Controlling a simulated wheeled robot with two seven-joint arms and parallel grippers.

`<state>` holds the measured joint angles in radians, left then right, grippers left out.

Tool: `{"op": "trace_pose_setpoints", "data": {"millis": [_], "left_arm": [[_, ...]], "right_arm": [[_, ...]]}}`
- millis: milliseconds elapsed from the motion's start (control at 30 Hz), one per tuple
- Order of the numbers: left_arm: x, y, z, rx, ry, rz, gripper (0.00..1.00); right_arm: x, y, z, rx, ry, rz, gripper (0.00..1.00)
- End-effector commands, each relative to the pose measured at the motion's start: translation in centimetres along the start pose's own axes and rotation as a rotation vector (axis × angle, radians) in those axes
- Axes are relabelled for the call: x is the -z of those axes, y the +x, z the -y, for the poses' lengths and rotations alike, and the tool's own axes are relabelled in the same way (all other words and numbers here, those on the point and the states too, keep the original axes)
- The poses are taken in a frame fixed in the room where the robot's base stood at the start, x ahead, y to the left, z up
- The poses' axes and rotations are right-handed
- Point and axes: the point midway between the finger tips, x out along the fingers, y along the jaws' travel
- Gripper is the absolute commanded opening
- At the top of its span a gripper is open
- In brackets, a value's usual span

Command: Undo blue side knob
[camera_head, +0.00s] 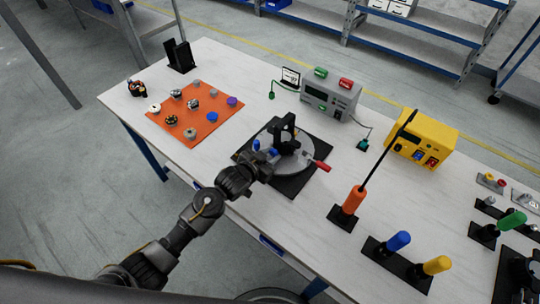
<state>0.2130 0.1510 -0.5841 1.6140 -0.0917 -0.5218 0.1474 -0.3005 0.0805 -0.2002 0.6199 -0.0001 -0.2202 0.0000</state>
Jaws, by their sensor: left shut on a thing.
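A dark fixture with a round grey plate (293,161) sits on a black base near the table's middle. A black bracket (285,130) stands upright on it, and a red handle (322,167) sticks out on its right. The blue side knob (256,144) is on the fixture's left side. My left gripper (264,156) is at the knob and shut on it. My gripper and wrist hide part of the knob and of the plate's near edge. My right gripper is not in view.
An orange mat (224,126) with several small knobs lies to the left. A grey control box (333,94) and a yellow box (425,138) stand behind. An upright orange-handled tool (353,199) and blue and yellow handles (398,241) stand to the right.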

Motion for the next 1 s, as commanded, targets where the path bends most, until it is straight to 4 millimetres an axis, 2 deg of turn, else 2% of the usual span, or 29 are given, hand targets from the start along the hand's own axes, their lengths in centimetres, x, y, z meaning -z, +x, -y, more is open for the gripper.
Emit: {"op": "trace_pose_setpoints", "data": {"millis": [267, 600, 1000], "left_arm": [[0.2, -0.1, 0.1, -0.031, -0.077, 0.001, 0.05], [0.2, -0.1, 0.3, -0.124, -0.305, 0.003, 0.05], [0.1, 0.0, 0.4, -0.213, -0.518, -0.001, 0.05]], "right_arm": [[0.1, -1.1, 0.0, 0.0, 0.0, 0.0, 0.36], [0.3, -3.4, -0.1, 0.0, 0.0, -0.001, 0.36], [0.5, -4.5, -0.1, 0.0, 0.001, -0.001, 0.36]]}}
